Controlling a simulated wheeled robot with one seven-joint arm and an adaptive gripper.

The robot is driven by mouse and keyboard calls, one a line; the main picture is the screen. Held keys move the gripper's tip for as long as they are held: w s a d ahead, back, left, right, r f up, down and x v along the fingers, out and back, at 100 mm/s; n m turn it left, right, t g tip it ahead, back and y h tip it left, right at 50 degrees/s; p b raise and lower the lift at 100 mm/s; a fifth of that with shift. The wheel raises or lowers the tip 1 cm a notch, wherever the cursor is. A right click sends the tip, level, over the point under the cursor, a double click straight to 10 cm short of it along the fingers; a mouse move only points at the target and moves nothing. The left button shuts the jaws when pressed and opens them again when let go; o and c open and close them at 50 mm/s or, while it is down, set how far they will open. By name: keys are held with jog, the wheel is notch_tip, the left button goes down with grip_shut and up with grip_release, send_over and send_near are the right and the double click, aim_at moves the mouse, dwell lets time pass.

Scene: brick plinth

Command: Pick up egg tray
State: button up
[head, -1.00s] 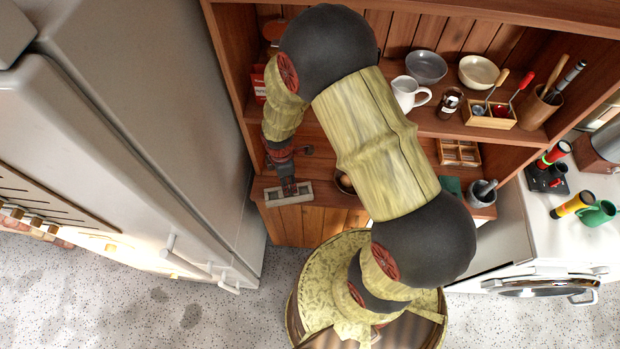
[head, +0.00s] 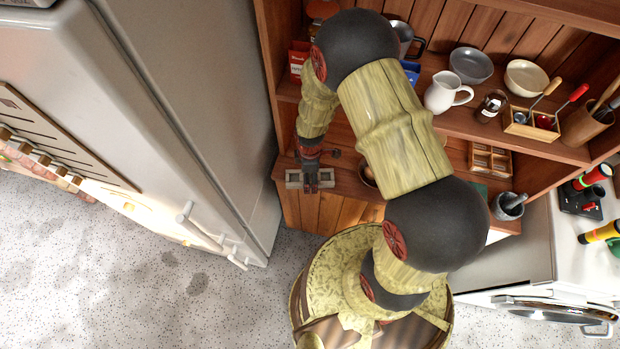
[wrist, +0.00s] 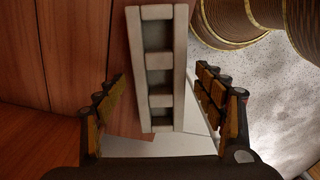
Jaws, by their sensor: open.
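The egg tray appears to be a pale grey, narrow tray with a row of square compartments. In the head view the tray (head: 293,179) lies near the front edge of the lower wooden shelf, at the left end. In the wrist view the tray (wrist: 181,60) runs lengthwise up the picture, its near end between my fingers. My gripper (wrist: 160,80) is open, with a finger on each side and visible gaps to the tray. In the head view my gripper (head: 311,188) is over the tray and hides part of it. The compartments look empty.
The wooden shelf unit (head: 345,203) has an upper shelf with a white jug (head: 442,94), bowls and a tool box. A wooden compartment box (head: 490,160) and a mortar (head: 510,205) stand right on the lower shelf. The fridge (head: 190,100) is close on the left.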

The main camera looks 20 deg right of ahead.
jog(key=shift+c, duration=0.5)
jog(key=c, duration=1.1)
jog(key=shift+r, duration=0.15)
jog(key=shift+c, duration=0.6)
